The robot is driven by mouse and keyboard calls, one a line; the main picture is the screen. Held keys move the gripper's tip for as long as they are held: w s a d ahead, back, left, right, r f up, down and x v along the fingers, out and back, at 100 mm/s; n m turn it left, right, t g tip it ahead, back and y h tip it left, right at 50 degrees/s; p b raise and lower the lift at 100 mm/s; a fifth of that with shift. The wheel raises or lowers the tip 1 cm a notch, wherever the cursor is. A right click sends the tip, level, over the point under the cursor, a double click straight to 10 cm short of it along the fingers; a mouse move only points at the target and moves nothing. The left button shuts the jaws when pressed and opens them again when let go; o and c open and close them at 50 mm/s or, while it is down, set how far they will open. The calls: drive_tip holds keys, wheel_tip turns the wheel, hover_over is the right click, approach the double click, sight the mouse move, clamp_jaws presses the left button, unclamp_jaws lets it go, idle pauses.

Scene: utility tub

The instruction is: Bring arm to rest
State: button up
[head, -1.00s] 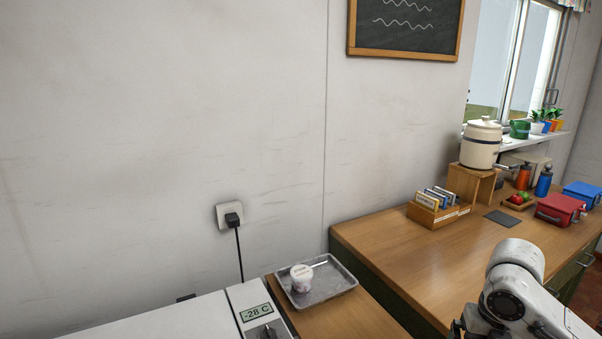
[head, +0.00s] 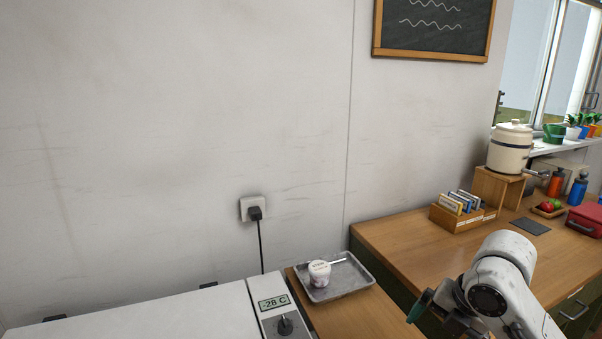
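My arm, white with scuffs and a dark round joint cap, bends in at the lower right of the head view. My gripper (head: 432,312) shows only in part at the bottom of the view, dark, with a dark green tip or piece at its left end. I cannot tell whether this green part is a finger or something held. The gripper appears in front of the wooden desk's near left side, apart from the tray. Whether its fingers are open or shut is not clear.
A metal tray (head: 352,280) with a small tub (head: 319,273) stands on a lower wooden top, beside a white freezer (head: 150,318) reading -28 C. The desk (head: 400,241) bears a card box (head: 462,214), a cream dispenser (head: 510,150) and a red box (head: 586,219).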

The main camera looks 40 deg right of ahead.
drive_tip(key=w+a+m+t+y, duration=0.25)
drive_tip(key=w+a+m, duration=0.25)
drive_tip(key=w+a, duration=0.45)
drive_tip(key=s+a+f+m, duration=0.1)
drive_tip(key=a+f+m, duration=0.5)
drive_tip(key=a, duration=0.4)
drive_tip(key=s+f+m+g+h, duration=0.1)
drive_tip(key=s+f+m, duration=0.4)
drive_tip(key=s, duration=0.5)
drive_tip(key=s+a+f+m+g+h, duration=0.1)
drive_tip(key=s+f+m+g, duration=0.2)
drive_tip(key=s+f+m, duration=0.2)
drive_tip(key=s+f, duration=0.3)
drive_tip(key=s, duration=0.2)
drive_tip(key=shift+s+f+m+g+h, duration=0.35)
drive_tip(key=shift+m, duration=0.05)
